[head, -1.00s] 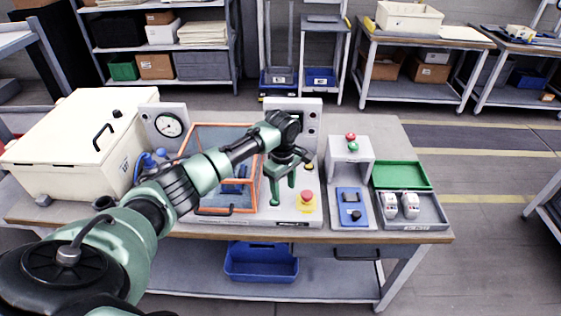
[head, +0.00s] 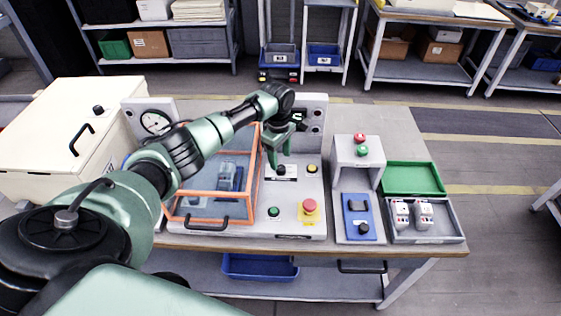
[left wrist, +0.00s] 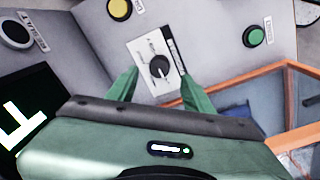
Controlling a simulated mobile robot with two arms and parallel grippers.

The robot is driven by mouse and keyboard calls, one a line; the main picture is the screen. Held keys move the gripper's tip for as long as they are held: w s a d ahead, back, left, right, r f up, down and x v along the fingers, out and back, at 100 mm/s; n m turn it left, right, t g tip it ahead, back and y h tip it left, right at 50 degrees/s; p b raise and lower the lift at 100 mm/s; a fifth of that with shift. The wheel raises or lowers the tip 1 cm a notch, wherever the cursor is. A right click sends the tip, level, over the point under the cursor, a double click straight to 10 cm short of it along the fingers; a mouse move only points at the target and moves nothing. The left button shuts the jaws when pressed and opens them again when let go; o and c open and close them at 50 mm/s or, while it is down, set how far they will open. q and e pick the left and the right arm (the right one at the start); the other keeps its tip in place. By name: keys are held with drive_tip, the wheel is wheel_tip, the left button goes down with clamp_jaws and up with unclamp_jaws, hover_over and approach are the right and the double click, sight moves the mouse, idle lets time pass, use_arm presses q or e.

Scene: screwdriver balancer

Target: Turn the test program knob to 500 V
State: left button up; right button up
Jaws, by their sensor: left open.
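The test program knob (head: 281,171) is a small black knob on a white label plate, on the grey panel right of the orange-framed guard. In the left wrist view the knob (left wrist: 158,67) shows clearly with a pale pointer mark; its scale text is too small to read. My left gripper (head: 277,153) is over the panel by the knob. In the left wrist view its two green fingers (left wrist: 159,76) are apart, one on each side of the knob plate in the picture, with nothing between them held. Contact with the knob cannot be told. My right gripper is out of view.
Near the knob are a yellow button (head: 312,168), a green button (head: 274,211) and a red emergency stop (head: 310,207). The orange-framed guard (head: 256,190) stands close on the left. A grey stand (head: 358,150) and a tray (head: 428,233) are to the right.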

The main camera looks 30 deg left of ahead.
sight(281, 167)
use_arm(q)
wheel_tip(281, 167, down, 4)
drive_tip(key=shift+d+r, duration=0.1)
drive_tip(key=shift+r, duration=0.05)
drive_tip(key=shift+w+f, duration=0.15)
drive_tip(key=shift+f, duration=0.3)
clamp_jaws()
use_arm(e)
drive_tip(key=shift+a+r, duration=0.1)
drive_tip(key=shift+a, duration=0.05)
